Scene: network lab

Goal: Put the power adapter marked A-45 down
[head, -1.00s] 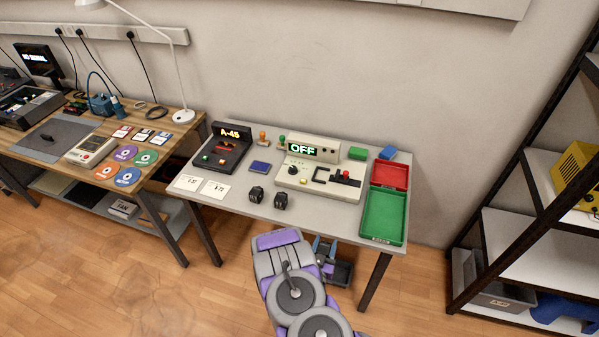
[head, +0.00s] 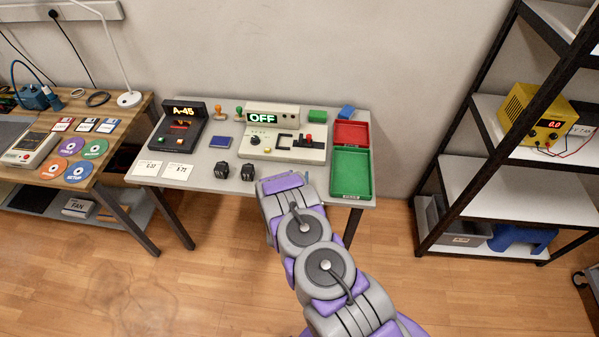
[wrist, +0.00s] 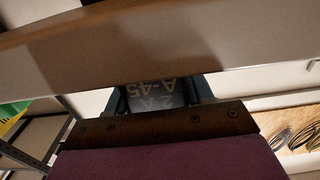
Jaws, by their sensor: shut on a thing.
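A dark adapter marked A-45 and 2 A (wrist: 155,94) sits between the fingers of my gripper (wrist: 160,98) in the wrist view. Its printing is upside down there. My gripper is shut on it. In the head view my arm hides both gripper and adapter, by the front edge of the grey table (head: 205,184). A black device (head: 178,130) at the table's left shows A-45 on its display.
Two black blocks (head: 223,170) (head: 248,172) stand near the table's front. White cards (head: 177,171), a beige console (head: 285,145) reading OFF, a red tray (head: 351,134) and a green tray (head: 352,173) are around them. Black shelving (head: 455,170) stands at right.

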